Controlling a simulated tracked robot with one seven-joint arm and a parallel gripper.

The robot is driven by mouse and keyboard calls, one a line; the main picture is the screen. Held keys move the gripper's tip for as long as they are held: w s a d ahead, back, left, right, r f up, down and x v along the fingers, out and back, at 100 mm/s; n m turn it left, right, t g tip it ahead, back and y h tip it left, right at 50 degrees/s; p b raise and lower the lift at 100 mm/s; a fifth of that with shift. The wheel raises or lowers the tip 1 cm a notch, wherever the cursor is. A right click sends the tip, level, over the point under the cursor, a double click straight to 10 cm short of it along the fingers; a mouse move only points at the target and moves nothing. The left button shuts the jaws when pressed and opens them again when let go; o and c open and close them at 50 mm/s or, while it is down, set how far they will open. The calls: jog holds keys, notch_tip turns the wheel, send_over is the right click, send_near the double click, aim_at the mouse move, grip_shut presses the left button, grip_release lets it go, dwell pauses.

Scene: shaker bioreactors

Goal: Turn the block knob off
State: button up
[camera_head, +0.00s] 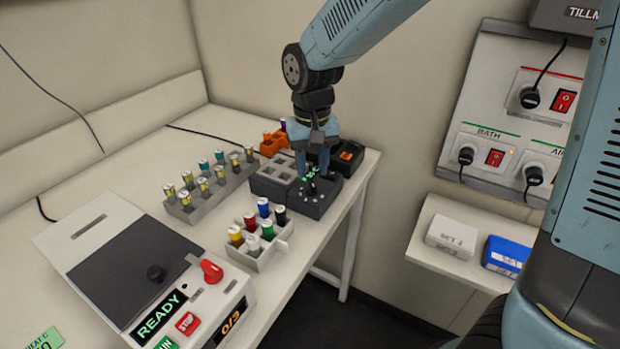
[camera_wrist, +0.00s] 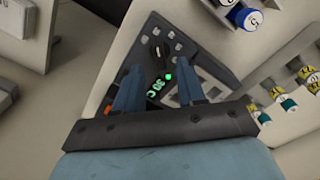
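The block unit is a dark grey box with a sloped panel (camera_head: 318,200) near the right end of the bench. Its black knob (camera_wrist: 156,50) shows in the wrist view, just beyond my fingertips, beside a green display reading about "30 C" and a lit green light (camera_wrist: 168,76). My gripper (camera_head: 316,172) points down over this panel. In the wrist view my gripper (camera_wrist: 165,72) has its two blue fingers apart with nothing between them. The knob lies ahead of the fingers, and I cannot tell whether they touch the panel.
A rack of coloured-cap vials (camera_head: 262,262) stands in front of the block unit, and a long vial rack (camera_head: 185,212) is to the left. An orange rack (camera_head: 272,142) is behind. A machine with a red knob (camera_head: 211,271) and a "READY" display fills the front left.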

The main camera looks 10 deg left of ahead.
aim_at(312, 181)
jog(key=shift+f, duration=2.05)
grip_shut()
